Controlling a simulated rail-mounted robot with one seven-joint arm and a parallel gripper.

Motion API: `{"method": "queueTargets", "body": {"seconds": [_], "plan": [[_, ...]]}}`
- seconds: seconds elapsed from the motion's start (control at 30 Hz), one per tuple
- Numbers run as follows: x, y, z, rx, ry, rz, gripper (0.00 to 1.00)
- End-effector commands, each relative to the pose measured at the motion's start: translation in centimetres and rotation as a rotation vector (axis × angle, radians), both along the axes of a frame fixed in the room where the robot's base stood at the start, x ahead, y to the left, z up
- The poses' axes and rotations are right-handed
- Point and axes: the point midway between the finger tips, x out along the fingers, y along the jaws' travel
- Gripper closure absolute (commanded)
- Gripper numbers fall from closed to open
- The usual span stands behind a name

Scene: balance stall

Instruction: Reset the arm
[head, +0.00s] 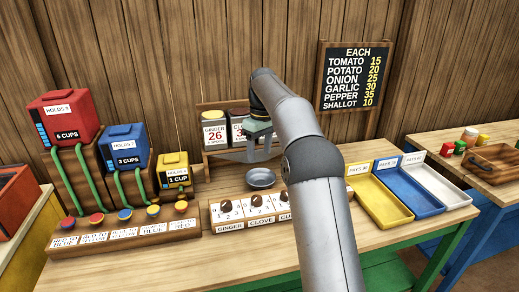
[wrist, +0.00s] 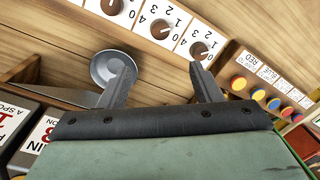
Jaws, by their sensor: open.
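My gripper (wrist: 163,84) is open, with its two dark fingers spread apart and nothing visible between them in the wrist view. In the head view my gripper (head: 258,153) hangs in front of the spice rack, behind the small metal bowl (head: 261,183). The bowl also shows in the wrist view (wrist: 108,66), beside and partly behind one finger. My grey arm crosses the middle of the head view and hides part of the dial panel (head: 231,228) and the counter behind it.
Red (head: 66,118), blue (head: 124,143) and yellow (head: 174,168) dispensers stand at left behind a row of buttons (head: 124,232). Spice boxes (head: 214,135) stand on the rack. Yellow (head: 378,199), blue (head: 407,187) and white (head: 437,188) trays lie at right. A price board (head: 354,76) hangs behind.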

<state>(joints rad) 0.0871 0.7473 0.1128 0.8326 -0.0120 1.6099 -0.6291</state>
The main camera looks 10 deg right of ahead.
Motion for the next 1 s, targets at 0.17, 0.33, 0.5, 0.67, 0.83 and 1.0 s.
{"method": "queueTargets", "body": {"seconds": [0.17, 0.33, 0.5, 0.67, 0.83, 1.0], "plan": [[0.0, 0.0, 0.0, 0.000, 0.000, 0.000, 0.42], [-2.9, 0.7, 1.2, -0.018, -0.006, -0.048, 0.42], [-9.7, 1.7, 2.0, -0.046, -0.020, -0.160, 0.42], [-18.4, 2.0, 0.9, -0.064, -0.037, -0.289, 0.42], [-28.7, 1.9, -2.4, -0.070, -0.053, -0.433, 0.42], [-37.1, 1.7, -6.5, -0.063, -0.063, -0.546, 0.42]]}}
